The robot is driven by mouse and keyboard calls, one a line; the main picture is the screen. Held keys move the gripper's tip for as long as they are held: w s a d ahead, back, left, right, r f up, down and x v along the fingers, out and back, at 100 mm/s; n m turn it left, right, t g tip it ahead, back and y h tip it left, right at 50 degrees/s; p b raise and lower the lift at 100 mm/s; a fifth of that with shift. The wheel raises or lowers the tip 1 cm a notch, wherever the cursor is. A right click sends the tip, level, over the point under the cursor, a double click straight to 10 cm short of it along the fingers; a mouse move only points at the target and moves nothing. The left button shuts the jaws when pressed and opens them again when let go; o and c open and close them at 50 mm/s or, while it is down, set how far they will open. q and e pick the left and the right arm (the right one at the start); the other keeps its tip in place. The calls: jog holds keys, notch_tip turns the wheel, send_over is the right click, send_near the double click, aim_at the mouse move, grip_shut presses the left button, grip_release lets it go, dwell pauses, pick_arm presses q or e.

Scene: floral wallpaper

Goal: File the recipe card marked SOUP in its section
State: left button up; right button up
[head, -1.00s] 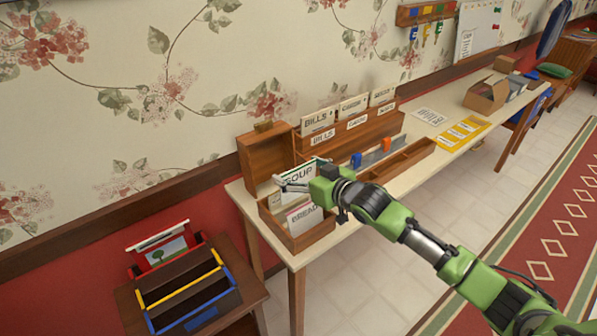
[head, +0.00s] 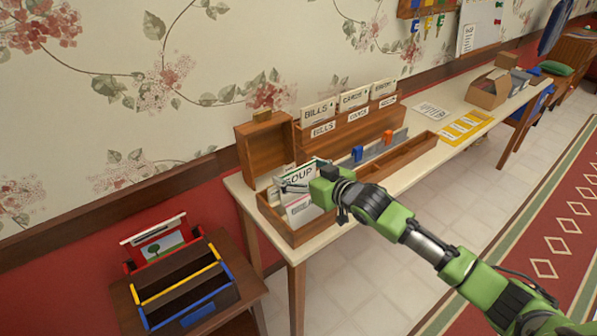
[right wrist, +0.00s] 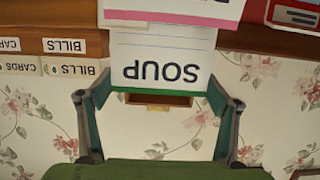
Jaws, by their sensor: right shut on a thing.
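The SOUP card (head: 298,177) is white with a green edge and stands roughly upright at the open wooden recipe box (head: 302,236). My right gripper (head: 300,184) is shut on it. In the right wrist view the card (right wrist: 160,52) appears upside down between the fingers of the right gripper (right wrist: 158,100). A pink-edged card (head: 299,207) stands in the box in front of it, and its edge also shows in the right wrist view (right wrist: 172,17). The cards behind are mostly hidden. I cannot tell whether the SOUP card's lower edge is inside the box. My left gripper is out of view.
The recipe box's lid (head: 263,148) stands open at the back. A wooden sorter (head: 352,134) holds BILLS and CARDS dividers beside it. A long wooden tray (head: 400,163) lies in front. A toolbox-like caddy (head: 190,285) sits on a lower stand at left.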

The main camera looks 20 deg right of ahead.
jog(key=shift+f, duration=0.1)
jog(key=shift+f, duration=0.25)
jog(key=shift+f+b, duration=1.7)
jog(key=shift+f, duration=0.9)
